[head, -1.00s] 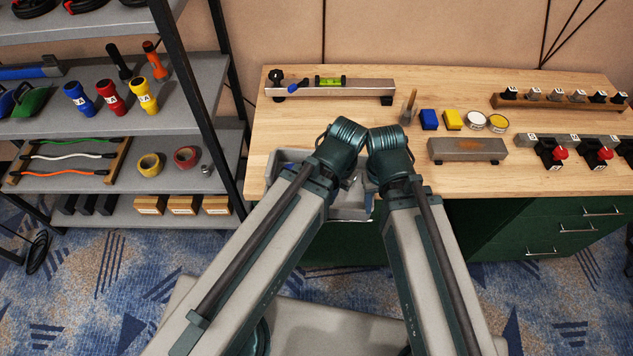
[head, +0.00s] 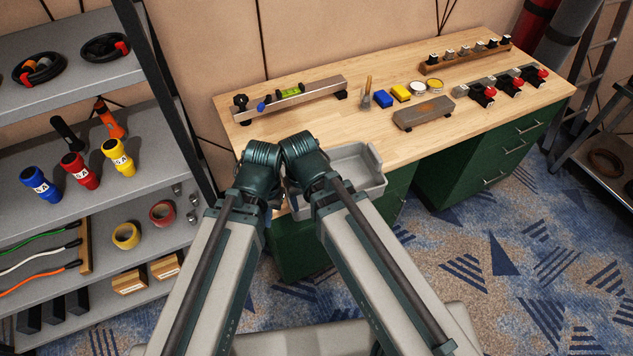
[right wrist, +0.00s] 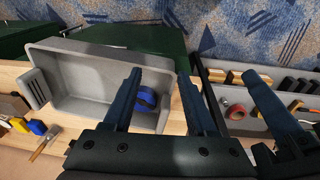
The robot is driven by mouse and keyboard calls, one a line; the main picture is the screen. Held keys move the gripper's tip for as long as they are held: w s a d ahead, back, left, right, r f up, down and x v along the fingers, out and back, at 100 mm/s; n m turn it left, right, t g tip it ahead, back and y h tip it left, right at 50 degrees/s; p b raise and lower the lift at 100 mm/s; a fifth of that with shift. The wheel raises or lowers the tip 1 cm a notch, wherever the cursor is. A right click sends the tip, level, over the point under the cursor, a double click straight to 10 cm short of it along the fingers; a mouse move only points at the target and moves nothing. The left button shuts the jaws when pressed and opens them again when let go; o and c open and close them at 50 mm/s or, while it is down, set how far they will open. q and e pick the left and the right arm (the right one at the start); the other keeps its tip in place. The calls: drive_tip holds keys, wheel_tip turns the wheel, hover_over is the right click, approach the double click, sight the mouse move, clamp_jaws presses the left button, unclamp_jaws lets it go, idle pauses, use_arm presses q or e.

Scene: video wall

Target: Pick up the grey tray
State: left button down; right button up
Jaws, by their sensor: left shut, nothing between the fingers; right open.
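The grey tray (head: 372,178) is a shallow open box at the desk's near left edge, partly hidden behind my right arm in the head view. In the right wrist view the tray (right wrist: 85,80) lies beyond my right gripper (right wrist: 158,78), with a blue object (right wrist: 147,98) inside it. My right gripper is open, its fingers apart, reaching over the tray's end; I cannot tell whether they touch it. My left gripper (right wrist: 268,100) shows beside it in the right wrist view, shut and empty, clear of the tray. My wrists hide most of both grippers in the head view.
A shelf rack (head: 60,120) with torches and tape rolls stands close on the left. Carpet is open at right.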

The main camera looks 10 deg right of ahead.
drive_tip(key=w+a+r+t, duration=0.1)
drive_tip(key=w, duration=0.1)
drive_tip(key=w+a+r+t+y+p, duration=0.1)
drive_tip(key=w+r, duration=0.1)
drive_tip(key=w, duration=0.1)
drive_tip(key=w+a+r+m+t+p, duration=0.1)
drive_tip(key=w+a+r, duration=0.1)
drive_tip(key=w, duration=0.1)
drive_tip(key=b+x, duration=0.7)
drive_tip(key=x, duration=0.1)
drive_tip(key=shift+a, duration=0.15)
use_arm(q)
drive_tip(key=f, duration=0.3)
drive_tip(key=f+b, duration=0.1)
drive_tip(key=shift+a+f, duration=0.25)
drive_tip(key=shift+f, duration=0.1)
use_arm(e)
drive_tip(key=shift+w+f, duration=0.25)
drive_tip(key=shift+f, duration=0.1)
drive_tip(key=b+x, duration=0.4)
drive_tip(key=x, duration=0.1)
drive_tip(key=shift+w+a+f+b, duration=0.1)
drive_tip(key=shift+a+f+b, duration=0.05)
drive_tip(key=shift+b, duration=0.25)
use_arm(q)
wheel_tip(320, 180, down, 5)
drive_tip(key=shift+r, duration=0.15)
use_arm(e)
clamp_jaws()
